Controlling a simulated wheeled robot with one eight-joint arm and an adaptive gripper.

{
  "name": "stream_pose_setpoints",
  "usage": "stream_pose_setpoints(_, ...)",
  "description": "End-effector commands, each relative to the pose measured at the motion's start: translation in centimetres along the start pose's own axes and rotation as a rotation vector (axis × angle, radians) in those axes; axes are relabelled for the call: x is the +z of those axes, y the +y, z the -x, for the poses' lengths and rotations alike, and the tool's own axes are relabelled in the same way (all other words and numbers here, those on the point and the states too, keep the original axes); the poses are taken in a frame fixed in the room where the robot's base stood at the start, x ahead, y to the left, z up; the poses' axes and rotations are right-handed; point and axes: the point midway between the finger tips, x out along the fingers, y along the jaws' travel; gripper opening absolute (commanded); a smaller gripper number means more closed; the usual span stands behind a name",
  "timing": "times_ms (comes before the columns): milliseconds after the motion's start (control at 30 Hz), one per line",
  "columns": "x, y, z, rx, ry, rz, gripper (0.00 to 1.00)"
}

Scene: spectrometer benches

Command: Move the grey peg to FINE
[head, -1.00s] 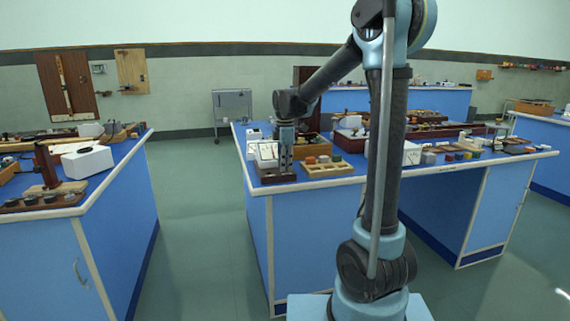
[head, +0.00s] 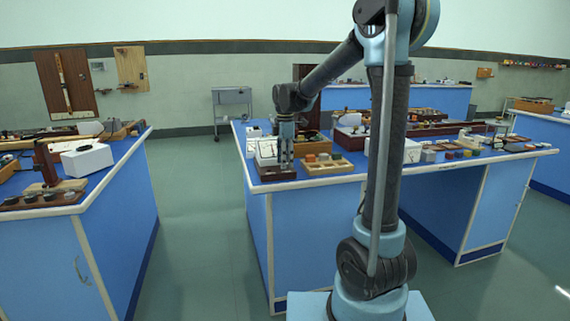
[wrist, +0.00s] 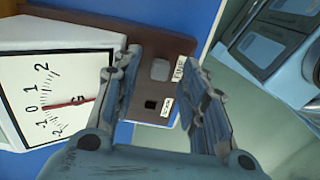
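A dark brown block (wrist: 155,44) lies on the blue bench and shows in the wrist view between my fingers. The grey peg (wrist: 160,69) shows as a rounded grey square on the block, beside a small white label. Nearer my palm is an empty black square hole (wrist: 151,104) with another white label (wrist: 167,107). My gripper (wrist: 157,57) is open, one finger on each side of the peg, with visible gaps. In the head view my gripper (head: 286,166) points down over the block (head: 268,175) at the bench's front left corner.
A white meter (wrist: 60,85) with a red needle stands close left of my gripper in the wrist view. A wooden tray (head: 328,172) with coloured pieces lies right of the block in the head view. The bench edge and open floor are close to the block.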

Motion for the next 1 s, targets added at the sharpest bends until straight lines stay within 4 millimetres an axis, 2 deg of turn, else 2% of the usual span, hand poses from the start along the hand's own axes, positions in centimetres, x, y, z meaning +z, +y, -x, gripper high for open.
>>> stream_pose_setpoints(400, 0.0, 0.0, 7.1, -0.001, 0.000, 0.000, 0.40)
stream_pose_setpoints(600, 0.0, 0.1, 9.6, -0.001, 0.000, 0.001, 0.40)
stream_pose_setpoints(800, 0.0, 0.1, 10.7, -0.001, 0.000, 0.001, 0.40)
stream_pose_setpoints(1000, 0.0, 0.1, 10.8, -0.001, 0.000, 0.001, 0.40)
